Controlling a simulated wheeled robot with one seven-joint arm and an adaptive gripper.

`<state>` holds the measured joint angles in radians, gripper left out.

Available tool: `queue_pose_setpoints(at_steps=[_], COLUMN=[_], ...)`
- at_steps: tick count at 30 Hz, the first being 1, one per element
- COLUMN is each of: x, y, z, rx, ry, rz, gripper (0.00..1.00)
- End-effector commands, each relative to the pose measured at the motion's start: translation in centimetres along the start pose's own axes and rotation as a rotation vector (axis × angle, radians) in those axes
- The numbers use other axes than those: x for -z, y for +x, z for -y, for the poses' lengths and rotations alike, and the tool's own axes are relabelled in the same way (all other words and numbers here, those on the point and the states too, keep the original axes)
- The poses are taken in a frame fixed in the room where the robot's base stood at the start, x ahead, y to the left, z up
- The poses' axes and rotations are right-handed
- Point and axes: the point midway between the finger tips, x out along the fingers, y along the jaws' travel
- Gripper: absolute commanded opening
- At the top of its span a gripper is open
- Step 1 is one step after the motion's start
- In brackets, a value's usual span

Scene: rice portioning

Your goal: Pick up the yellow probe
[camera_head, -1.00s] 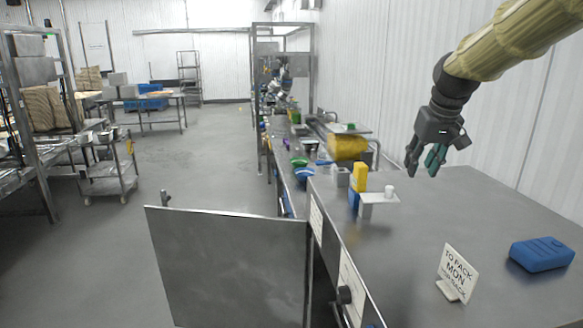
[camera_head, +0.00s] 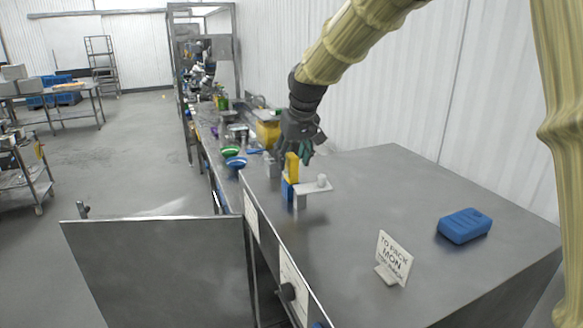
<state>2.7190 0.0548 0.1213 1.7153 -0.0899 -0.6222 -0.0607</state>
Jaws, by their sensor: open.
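The yellow probe (camera_head: 292,167) stands upright in a blue holder (camera_head: 287,190) near the left edge of the steel counter. My gripper (camera_head: 297,153) hangs over the probe with its fingers pointing down, open. In the picture its fingertips overlap the top of the probe. I cannot tell whether they touch it or are around it.
A small grey stand with a white knob (camera_head: 321,181) is right beside the holder. A "TO PACK MON" sign (camera_head: 394,257) and a blue case (camera_head: 464,226) stand on the steel counter (camera_head: 350,225). Bowls and a yellow item (camera_head: 267,133) crowd the far bench. An open metal door (camera_head: 160,270) juts out at front left.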

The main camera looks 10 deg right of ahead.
Motion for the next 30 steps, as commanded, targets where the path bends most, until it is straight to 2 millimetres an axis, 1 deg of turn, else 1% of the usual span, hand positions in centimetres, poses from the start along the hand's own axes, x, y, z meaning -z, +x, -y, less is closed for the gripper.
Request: queue_pose_setpoints(at_steps=[2,12,16,23,24,26,30], x=[0.2,0.4,0.4,0.3,0.3,0.3,0.3], y=[0.4,3.9,4.5,4.7,4.7,4.7,4.7], z=[0.0,0.0,0.0,0.0,0.0,0.0,0.0], rx=[0.000,0.000,0.000,0.000,0.000,0.000,0.000], ry=[0.000,0.000,0.000,0.000,0.000,0.000,0.000], rz=[0.002,0.002,0.001,0.000,0.000,0.000,0.000], gripper=[0.52,0.52,0.52,0.52,0.50,0.39,0.14])
